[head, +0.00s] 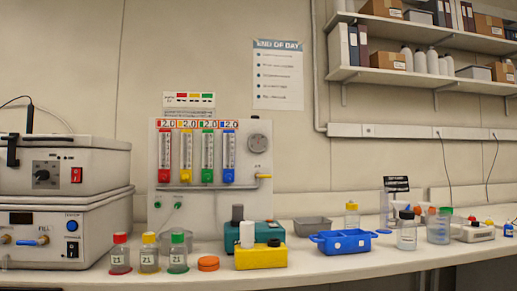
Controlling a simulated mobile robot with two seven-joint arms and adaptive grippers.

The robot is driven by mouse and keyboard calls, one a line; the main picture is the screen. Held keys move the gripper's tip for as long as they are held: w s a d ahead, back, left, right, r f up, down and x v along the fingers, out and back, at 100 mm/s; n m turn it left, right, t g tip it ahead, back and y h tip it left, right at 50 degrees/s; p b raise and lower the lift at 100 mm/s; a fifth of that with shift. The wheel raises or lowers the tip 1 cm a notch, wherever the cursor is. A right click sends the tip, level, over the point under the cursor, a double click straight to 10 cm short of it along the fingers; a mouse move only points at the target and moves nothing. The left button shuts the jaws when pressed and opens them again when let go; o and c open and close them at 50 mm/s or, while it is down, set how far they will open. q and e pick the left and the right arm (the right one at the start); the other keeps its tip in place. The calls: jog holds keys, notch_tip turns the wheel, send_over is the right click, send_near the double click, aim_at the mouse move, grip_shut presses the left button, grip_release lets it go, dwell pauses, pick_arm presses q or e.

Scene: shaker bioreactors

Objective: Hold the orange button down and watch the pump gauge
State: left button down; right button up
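A round dial gauge (258,142) is at the upper right of a white upright panel (238,200); its needle is too small to read. No part in view is clearly the orange button. A flat round orange piece (208,263), like a cap, lies on the bench. Neither of my grippers is in view, and nothing touches these things.
Three capped bottles, red (120,254), yellow (149,253) and green (178,251), stand at the front. A yellow block (261,258), a teal device (268,233) and a blue tray (343,242) stand to their right.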

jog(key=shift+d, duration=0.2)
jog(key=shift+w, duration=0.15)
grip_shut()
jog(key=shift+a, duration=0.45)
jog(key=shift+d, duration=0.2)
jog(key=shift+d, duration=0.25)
